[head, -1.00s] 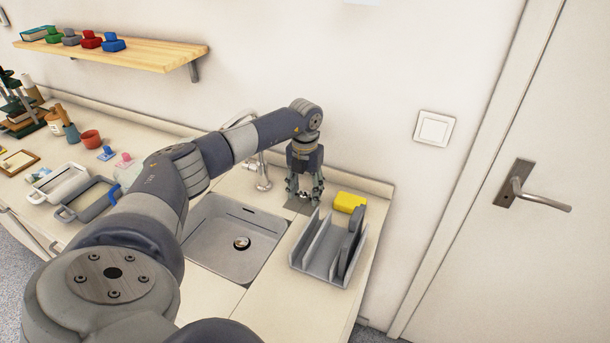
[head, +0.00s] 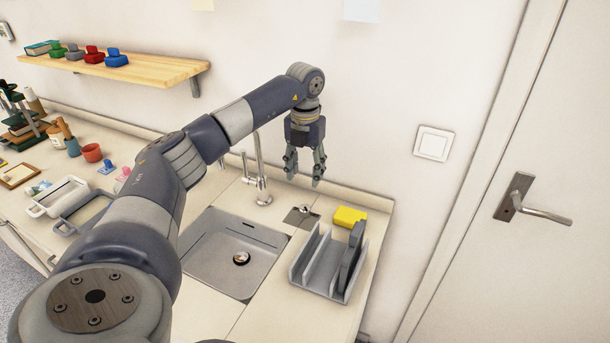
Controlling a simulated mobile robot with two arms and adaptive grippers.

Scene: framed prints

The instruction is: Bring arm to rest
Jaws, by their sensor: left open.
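My left arm reaches in from the lower left across the counter. My left gripper (head: 304,178) points down with its fingers apart and nothing between them. It hangs in the air above the counter behind the sink, between the tap and the grey rack. My right gripper does not show.
A sink (head: 232,255) with a tap (head: 259,185) lies below the arm. A grey slotted rack (head: 322,276) and a yellow sponge (head: 350,215) stand to its right. A wooden shelf (head: 135,68) with several coloured stamps is on the wall. Trays (head: 62,197) and cups sit at left.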

